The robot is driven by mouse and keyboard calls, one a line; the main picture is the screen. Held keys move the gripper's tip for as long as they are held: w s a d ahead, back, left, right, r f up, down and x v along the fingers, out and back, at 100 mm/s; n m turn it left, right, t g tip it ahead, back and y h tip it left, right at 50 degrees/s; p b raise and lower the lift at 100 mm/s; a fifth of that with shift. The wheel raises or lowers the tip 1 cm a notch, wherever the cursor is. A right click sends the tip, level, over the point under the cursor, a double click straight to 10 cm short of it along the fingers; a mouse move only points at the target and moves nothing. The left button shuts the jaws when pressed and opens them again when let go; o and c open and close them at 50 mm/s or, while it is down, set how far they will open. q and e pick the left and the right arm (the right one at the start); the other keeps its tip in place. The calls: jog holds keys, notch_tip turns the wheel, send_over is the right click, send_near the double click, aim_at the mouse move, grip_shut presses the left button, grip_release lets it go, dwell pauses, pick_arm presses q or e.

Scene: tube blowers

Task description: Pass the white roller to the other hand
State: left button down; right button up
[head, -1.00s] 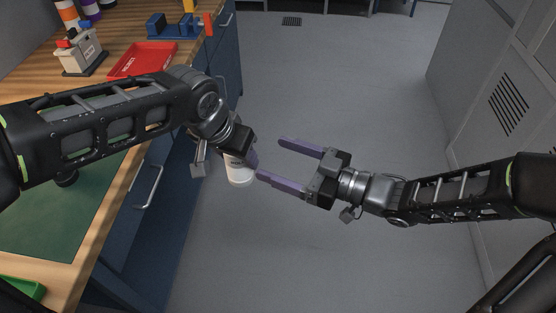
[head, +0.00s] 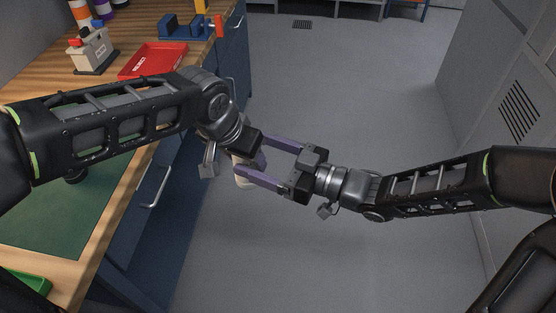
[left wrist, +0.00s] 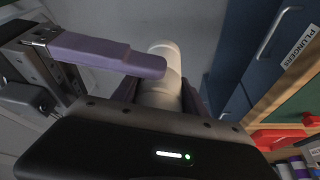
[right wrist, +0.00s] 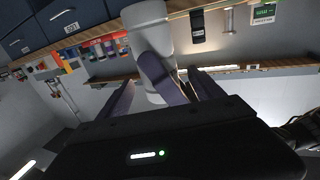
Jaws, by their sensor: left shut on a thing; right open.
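The white roller is a white cylinder held in the air off the edge of the workbench. It is mostly hidden behind fingers in the head view (head: 241,180). It shows in the left wrist view (left wrist: 163,75) and in the right wrist view (right wrist: 146,20). My left gripper (head: 252,160) is shut on the white roller. My right gripper (head: 254,156) is open, with its purple fingers reaching left on either side of the roller and the left gripper's fingertips. I cannot tell whether the right fingers touch the roller.
The wooden workbench (head: 115,65) with blue drawers is at the left. On it are a red tray (head: 153,60), a white-grey box (head: 93,50), a blue fixture (head: 185,27) and a green mat (head: 50,215). A grey cabinet (head: 500,90) stands at the right. The floor between is clear.

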jog(key=x, duration=0.6)
jog(key=shift+a, duration=0.15)
jog(key=c, duration=1.7)
pick_arm(q)
jog(key=c, duration=0.7)
grip_release()
pick_arm(e)
grip_shut()
pick_arm(q)
jog(key=shift+o, duration=0.9)
pick_arm(e)
jog(key=shift+w, duration=0.1)
pick_arm(q)
jog(key=shift+d, duration=0.15)
jog(key=shift+s, duration=0.1)
